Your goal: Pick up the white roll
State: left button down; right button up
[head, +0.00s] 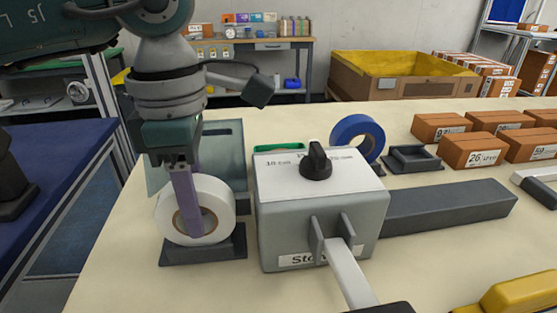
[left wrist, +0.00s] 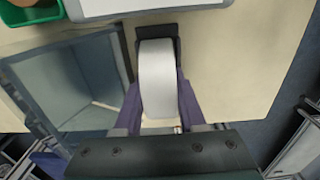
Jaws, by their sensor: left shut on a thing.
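The white roll (head: 223,196) stands upright on a dark holder (head: 205,254) at the left of the table in the head view. My left gripper (head: 195,222) comes down from above, with one purple finger across the roll's near face. In the left wrist view, the roll (left wrist: 156,75) lies between both purple fingers (left wrist: 158,105), which are shut on its two sides. The roll's lower part is close to the holder; I cannot tell whether they touch. My right gripper is not in view.
A grey box with a black knob (head: 322,215) stands just right of the roll. A blue roll (head: 357,136) and several orange boxes (head: 470,150) are farther right. A translucent bin (left wrist: 70,80) is beside the gripper. A yellow object (head: 515,297) lies at the front right.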

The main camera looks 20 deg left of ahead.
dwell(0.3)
pick_arm(q)
notch_tip(320, 180, up, 20)
jog(key=p, duration=0.2)
dwell(0.4)
